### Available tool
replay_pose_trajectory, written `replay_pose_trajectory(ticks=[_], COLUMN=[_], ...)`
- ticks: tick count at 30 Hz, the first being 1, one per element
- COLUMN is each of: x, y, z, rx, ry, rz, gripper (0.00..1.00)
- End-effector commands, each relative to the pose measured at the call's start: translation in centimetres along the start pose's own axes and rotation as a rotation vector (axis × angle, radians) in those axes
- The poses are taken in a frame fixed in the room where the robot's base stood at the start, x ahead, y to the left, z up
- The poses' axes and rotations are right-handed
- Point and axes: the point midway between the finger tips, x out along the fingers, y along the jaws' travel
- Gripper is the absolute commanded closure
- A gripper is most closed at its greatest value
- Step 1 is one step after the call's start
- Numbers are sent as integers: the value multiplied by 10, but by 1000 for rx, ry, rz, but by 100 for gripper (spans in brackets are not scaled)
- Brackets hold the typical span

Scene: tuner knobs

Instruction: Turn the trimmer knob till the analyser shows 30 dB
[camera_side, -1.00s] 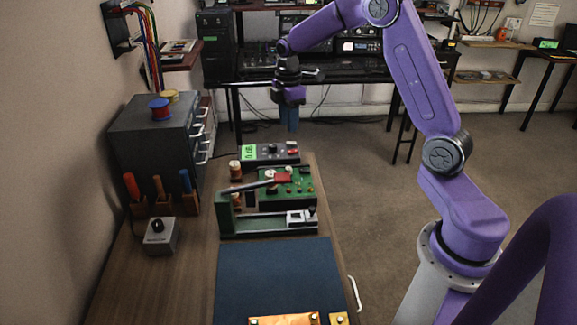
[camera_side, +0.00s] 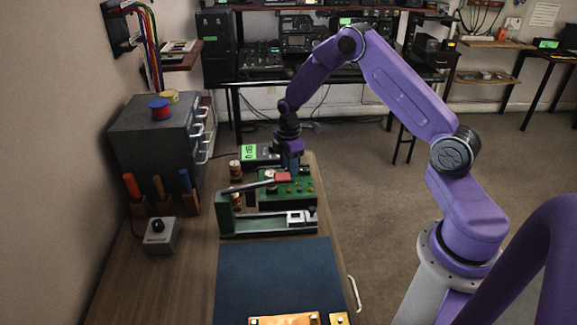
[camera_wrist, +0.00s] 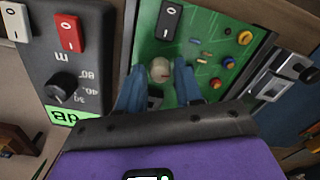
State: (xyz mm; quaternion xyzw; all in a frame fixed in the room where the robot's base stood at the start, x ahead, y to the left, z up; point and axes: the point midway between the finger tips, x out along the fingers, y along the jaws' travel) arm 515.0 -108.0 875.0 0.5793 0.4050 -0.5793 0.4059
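The trimmer knob (camera_wrist: 160,70) is a pale round knob with a small red mark on the green circuit board (camera_wrist: 213,32). My gripper (camera_wrist: 159,77) is open, with its blue fingertips on either side of the knob and gaps visible; I cannot tell how high they are above the board. In the side view my gripper (camera_side: 290,164) points down at the board's back edge, and the knob is not clearly visible there. The analyser (camera_side: 263,152) is a dark box behind the board. Its green display (camera_wrist: 62,116) shows "dB" upside down in the wrist view; the digits are hidden, and too small in the side view.
A black knob (camera_wrist: 62,86) and a red switch (camera_wrist: 69,32) sit on the analyser. A green frame with a lever arm (camera_side: 226,213) stands in front of the board. A grey box (camera_side: 160,236) is at left. The blue mat (camera_side: 275,275) is clear in its middle.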

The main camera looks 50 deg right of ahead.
Motion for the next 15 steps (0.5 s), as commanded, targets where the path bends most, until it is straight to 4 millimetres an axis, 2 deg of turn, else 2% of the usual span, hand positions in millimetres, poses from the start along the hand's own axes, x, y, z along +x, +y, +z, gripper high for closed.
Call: replay_pose_trajectory(ticks=[10,11,13,14,15], x=[4,4,4,4,4], y=[0,0,0,0,0], z=[0,0,0,0,0], rx=[0,0,0,0,0], ry=[0,0,0,0,0], rz=[0,0,0,0,0], gripper=[65,71,94,100,100])
